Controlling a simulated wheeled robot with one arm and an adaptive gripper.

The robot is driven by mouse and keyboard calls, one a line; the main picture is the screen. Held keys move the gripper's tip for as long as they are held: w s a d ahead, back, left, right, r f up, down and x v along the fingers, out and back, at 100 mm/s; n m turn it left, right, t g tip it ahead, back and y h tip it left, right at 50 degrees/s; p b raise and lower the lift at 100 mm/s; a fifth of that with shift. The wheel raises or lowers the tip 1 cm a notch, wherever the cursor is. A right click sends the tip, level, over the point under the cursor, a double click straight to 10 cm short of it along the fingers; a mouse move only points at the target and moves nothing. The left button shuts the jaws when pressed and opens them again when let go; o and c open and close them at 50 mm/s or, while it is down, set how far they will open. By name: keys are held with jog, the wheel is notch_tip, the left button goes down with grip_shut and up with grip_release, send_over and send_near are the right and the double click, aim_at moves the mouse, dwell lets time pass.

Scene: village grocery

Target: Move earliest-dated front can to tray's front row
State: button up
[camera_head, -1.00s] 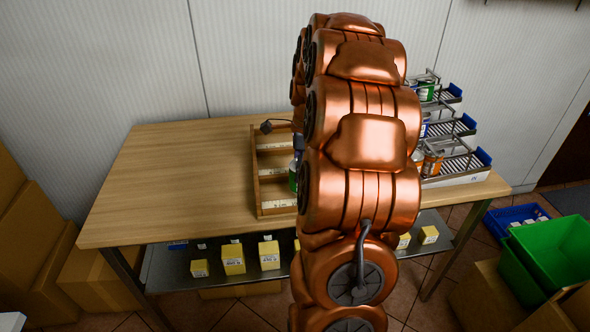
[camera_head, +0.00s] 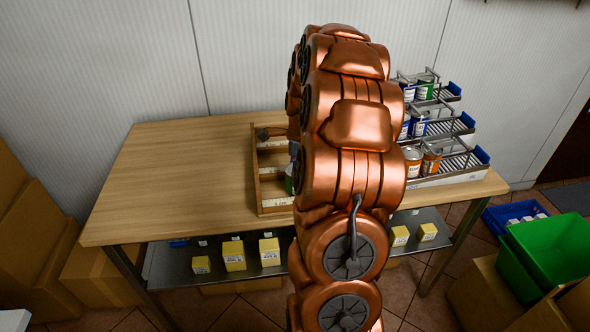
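The wooden tray (camera_head: 258,190) lies on the table, with white labels along its rows; my copper arm hides its right side. A can with green on it (camera_head: 289,184) shows partly at the tray's front right, beside my arm. A grey part, perhaps of my gripper, shows just above this can. My gripper's fingers are hidden behind my arm, so I cannot tell whether they hold the can. On the stepped rack at right, orange-and-white cans (camera_head: 412,162) stand on the lowest tier, blue-and-white cans (camera_head: 419,125) on the middle and a green can (camera_head: 425,89) on top. Dates are unreadable.
The left half of the wooden table (camera_head: 170,180) is clear. Yellow boxes (camera_head: 234,256) stand on the metal shelf below. A green crate (camera_head: 550,255) and a blue crate (camera_head: 505,216) are at the right. Cardboard boxes (camera_head: 25,220) stand at the left. A wall closes the back.

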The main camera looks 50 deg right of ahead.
jog(key=shift+f, duration=0.1)
jog(key=o, duration=1.3)
jog(key=shift+o, duration=0.2)
notch_tip(320, 180, up, 12)
jog(key=d+b, duration=0.1)
jog(key=shift+s+b, duration=0.35)
jog(key=shift+s, duration=0.1)
jog(key=s+a+n+g, duration=0.1)
jog(key=s+a+n, duration=0.2)
jog(key=a+n, duration=0.55)
jog(key=s+a+n, duration=0.2)
jog(key=a+n, duration=0.2)
jog(key=a, duration=0.9)
jog(key=s+a+f+n, duration=0.3)
jog(key=s+a+n, duration=0.2)
jog(key=s+n, duration=0.2)
jog(key=s+a+f+n+g, duration=0.1)
jog(key=s+a+f+n, duration=0.3)
jog(key=s, duration=0.7)
jog(key=a+n, duration=0.2)
jog(key=n, duration=0.1)
jog(key=shift+a+g+h, duration=0.3)
jog(key=shift+h, duration=0.1)
